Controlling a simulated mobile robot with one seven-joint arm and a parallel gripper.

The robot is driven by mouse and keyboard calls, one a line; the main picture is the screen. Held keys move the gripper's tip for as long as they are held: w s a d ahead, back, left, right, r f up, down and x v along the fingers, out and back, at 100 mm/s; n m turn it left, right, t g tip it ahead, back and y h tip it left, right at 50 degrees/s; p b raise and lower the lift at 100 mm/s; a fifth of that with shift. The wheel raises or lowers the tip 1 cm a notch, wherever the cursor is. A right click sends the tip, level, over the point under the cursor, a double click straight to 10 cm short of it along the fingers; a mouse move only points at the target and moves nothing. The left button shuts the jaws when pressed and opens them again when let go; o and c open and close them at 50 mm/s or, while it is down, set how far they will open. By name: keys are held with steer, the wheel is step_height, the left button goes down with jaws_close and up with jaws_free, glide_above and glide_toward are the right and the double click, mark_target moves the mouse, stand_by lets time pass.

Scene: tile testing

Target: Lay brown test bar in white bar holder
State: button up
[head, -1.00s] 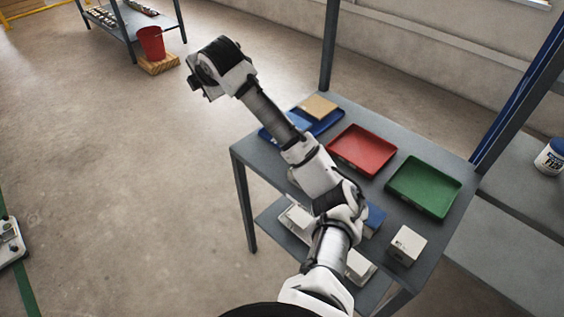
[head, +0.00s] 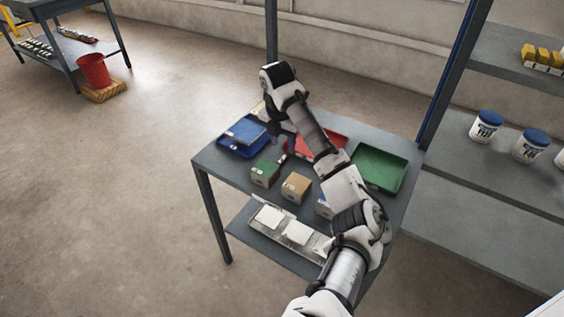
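I cannot make out a brown test bar for certain. A whitish holder (head: 542,68) with several yellow bars in it is on the upper right shelf; I cannot tell whether it is the white bar holder. My gripper (head: 284,152) points down over the grey table, between the blue tray (head: 238,152) and the red tray (head: 333,136). Its fingers are small and dark here, so I cannot tell whether they are open or hold anything. My arm covers part of the red tray.
A blue tile (head: 246,130) lies in the blue tray. Boxes with green (head: 265,173), tan (head: 296,187) and blue (head: 322,207) tops stand in front. A green tray (head: 380,168) is at right. White tiles (head: 268,216) lie on the lower shelf. White tubs (head: 486,126) stand on the right shelf.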

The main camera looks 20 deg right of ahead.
mark_target(282, 159)
steer(key=shift+w+f+p, duration=0.15)
steer(key=shift+f+p, duration=0.15)
steer(key=shift+f, duration=1.2)
steer(key=shift+w+f+p, duration=0.15)
steer(key=shift+f+p, duration=0.15)
steer(key=shift+f, duration=1.15)
jaws_close()
